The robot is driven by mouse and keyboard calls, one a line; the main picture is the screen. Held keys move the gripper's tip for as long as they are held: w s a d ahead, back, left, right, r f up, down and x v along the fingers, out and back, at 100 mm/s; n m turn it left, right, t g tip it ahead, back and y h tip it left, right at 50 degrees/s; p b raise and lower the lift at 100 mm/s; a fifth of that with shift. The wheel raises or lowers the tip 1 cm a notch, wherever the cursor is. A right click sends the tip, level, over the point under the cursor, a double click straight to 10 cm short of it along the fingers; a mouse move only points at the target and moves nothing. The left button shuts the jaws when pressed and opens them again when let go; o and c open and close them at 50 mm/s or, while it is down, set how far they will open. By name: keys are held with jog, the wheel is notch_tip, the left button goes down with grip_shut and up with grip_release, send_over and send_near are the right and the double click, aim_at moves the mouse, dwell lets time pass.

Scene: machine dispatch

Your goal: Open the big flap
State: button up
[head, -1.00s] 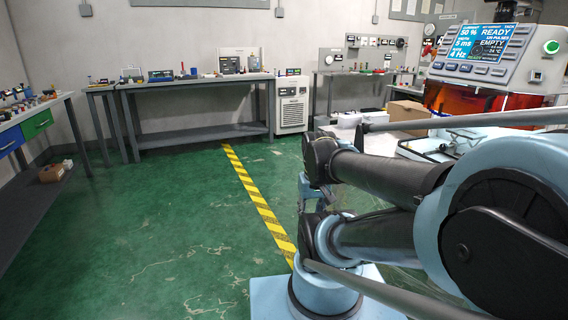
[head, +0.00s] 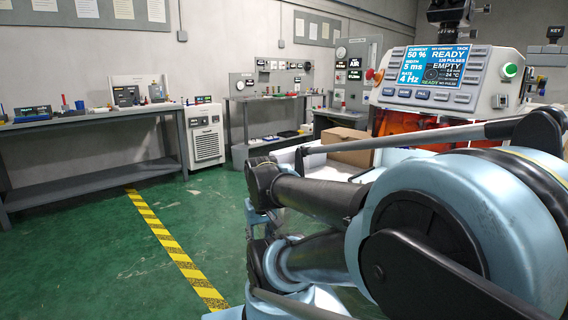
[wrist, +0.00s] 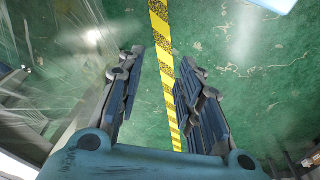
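The machine (head: 440,80) stands at the right in the head view, with a lit control panel reading READY and EMPTY. Below the panel is an orange-red translucent cover (head: 394,122), partly hidden by my arm. I cannot tell for sure whether this cover is the big flap; no raised flap shows. My gripper (wrist: 163,62) shows in the wrist view with its two fingers apart and nothing between them. It is above the green floor, away from the machine. In the head view the gripper cannot be made out behind my arm.
A cardboard box (head: 338,146) sits left of the machine. A grey workbench (head: 90,122) and a white cabinet (head: 205,138) stand along the back wall. A yellow-black floor stripe (head: 172,243) crosses the green floor, which is clear at the left.

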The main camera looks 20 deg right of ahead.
jog(key=shift+w, duration=0.35)
jog(key=shift+a, duration=0.1)
jog(key=o, duration=0.4)
jog(key=shift+s+r, duration=0.1)
jog(key=shift+s, duration=0.05)
jog(key=shift+o, duration=0.4)
jog(key=shift+s+d+r, duration=0.1)
jog(key=shift+d+r, duration=0.2)
jog(key=m+t+h, duration=0.5)
jog(key=m+h, duration=0.8)
jog(key=h, duration=0.4)
send_near(342, 136)
jog(key=shift+y, duration=0.3)
jog(key=x, duration=0.8)
jog(key=shift+d+r, duration=0.1)
jog(key=shift+d, duration=0.2)
jog(key=shift+a, duration=0.1)
grip_shut()
